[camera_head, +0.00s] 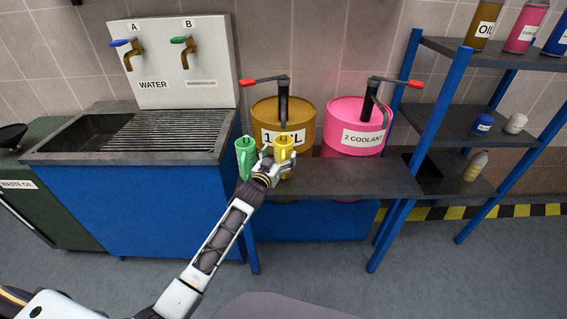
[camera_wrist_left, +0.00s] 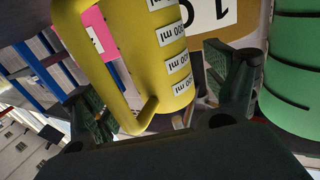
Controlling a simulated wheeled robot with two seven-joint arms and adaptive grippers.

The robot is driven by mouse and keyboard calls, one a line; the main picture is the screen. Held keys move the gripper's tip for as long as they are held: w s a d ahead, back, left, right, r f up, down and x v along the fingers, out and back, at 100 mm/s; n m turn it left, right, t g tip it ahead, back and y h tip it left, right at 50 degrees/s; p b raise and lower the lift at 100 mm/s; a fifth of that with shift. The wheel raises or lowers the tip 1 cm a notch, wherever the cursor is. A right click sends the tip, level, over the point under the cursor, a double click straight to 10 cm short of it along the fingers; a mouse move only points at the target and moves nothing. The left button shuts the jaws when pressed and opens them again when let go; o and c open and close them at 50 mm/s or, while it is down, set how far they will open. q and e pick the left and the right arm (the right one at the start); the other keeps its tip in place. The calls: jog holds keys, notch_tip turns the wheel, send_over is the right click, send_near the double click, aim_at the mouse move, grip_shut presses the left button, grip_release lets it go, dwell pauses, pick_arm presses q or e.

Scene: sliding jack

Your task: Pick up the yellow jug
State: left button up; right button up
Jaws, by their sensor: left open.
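The yellow jug (camera_head: 284,146) stands upright on the dark shelf in front of the oil drum, with its handle toward me. My left gripper (camera_head: 269,163) is at the jug, just in front of and below its upper part. In the left wrist view the yellow jug (camera_wrist_left: 150,55), with its volume labels and handle, lies between the spread fingers of the left gripper (camera_wrist_left: 165,105). The fingers look apart from the jug's sides. The jug's lower part is hidden by the gripper in the head view. My right gripper is not in view.
A green jug (camera_head: 245,157) stands close on the left; it also fills the right of the left wrist view (camera_wrist_left: 293,70). The oil drum (camera_head: 268,112) and pink coolant drum (camera_head: 352,112) stand behind. The dark shelf (camera_head: 350,178) is clear to the right.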

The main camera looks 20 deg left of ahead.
pick_arm(q)
jog(key=shift+w+d, duration=0.1)
jog(key=shift+w, duration=0.65)
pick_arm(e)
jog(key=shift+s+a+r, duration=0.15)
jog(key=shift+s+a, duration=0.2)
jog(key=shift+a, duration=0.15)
